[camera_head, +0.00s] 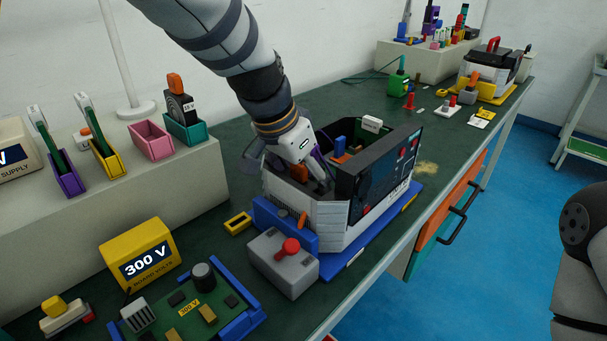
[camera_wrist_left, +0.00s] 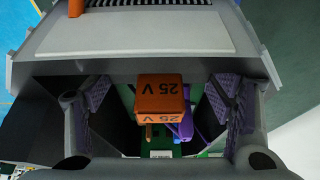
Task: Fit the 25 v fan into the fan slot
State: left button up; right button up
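The 25 V fan shows in the left wrist view as an orange block handle (camera_wrist_left: 160,98) marked 25 V. It stands inside the open case (camera_head: 332,222); in the head view part of the orange handle (camera_head: 300,173) shows beside my gripper. The fan's body and the fan slot are hidden, so I cannot tell how it sits. My left gripper (camera_head: 312,180) reaches down into the case. In the left wrist view its fingers (camera_wrist_left: 160,110) are spread on either side of the handle with gaps. My right gripper is not in view.
The case has a black front panel (camera_head: 385,165) and stands on a blue base (camera_head: 375,240). A grey box with a red knob (camera_head: 283,262) is in front. A teal bin (camera_head: 186,127) holds a 15 V fan (camera_head: 180,103). A yellow 300 V meter (camera_head: 140,255) stands left.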

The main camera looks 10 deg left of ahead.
pick_arm(q)
jog(key=shift+r, duration=0.4)
jog(key=v, duration=1.2)
jog(key=shift+r, duration=0.25)
jog(key=shift+d, duration=0.1)
